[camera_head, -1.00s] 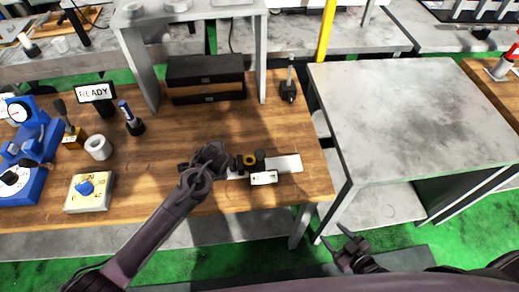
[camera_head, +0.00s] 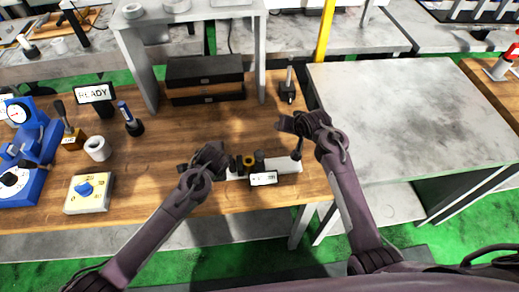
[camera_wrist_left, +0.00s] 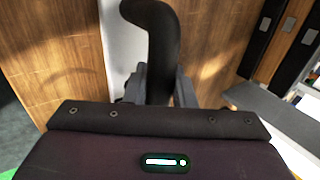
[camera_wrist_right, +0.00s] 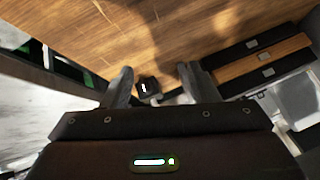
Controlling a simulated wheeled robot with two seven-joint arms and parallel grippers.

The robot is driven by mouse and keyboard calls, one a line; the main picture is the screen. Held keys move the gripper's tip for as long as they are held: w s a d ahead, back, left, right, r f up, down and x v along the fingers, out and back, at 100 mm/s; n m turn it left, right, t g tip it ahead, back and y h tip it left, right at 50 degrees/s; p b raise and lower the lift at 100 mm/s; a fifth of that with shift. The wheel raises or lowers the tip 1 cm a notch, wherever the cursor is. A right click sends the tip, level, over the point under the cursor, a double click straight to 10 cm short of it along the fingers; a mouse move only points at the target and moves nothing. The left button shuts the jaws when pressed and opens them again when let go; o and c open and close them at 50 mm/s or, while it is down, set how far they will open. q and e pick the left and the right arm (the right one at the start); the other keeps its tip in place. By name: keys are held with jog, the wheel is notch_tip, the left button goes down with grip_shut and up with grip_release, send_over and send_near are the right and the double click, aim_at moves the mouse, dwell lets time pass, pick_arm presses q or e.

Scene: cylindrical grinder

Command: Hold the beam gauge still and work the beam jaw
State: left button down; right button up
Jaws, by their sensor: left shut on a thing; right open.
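The beam gauge lies along the front of the wooden table, with a pale flat beam (camera_head: 287,166), a white display (camera_head: 264,178) and dark and yellow knobs (camera_head: 249,161). My left gripper (camera_head: 214,160) is at its left end, shut on it. In the left wrist view a black curved part (camera_wrist_left: 157,40) stands between the fingers, beside a pale strip. My right gripper (camera_head: 287,138) is open and empty above the table, near the beam's right end and apart from the knobs. The left fingertips' exact contact is hidden.
Behind are a black box (camera_head: 205,72) under a grey shelf and a small black stand (camera_head: 287,90). A bare grey table (camera_head: 420,105) is at right.

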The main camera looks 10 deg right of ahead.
jog(key=s+a+r+m+g+h, duration=0.1)
jog(key=s+a+r+m+g, duration=0.1)
jog(key=a+r+m+g, duration=0.25)
notch_tip(320, 180, up, 6)
jog(key=m+g, duration=0.3)
jog(key=m, duration=0.1)
send_over(260, 153)
jog(key=shift+h, duration=0.4)
notch_tip(260, 153, down, 11)
jog(key=shift+a+f, duration=0.1)
jog(key=shift+f, duration=0.05)
grip_shut()
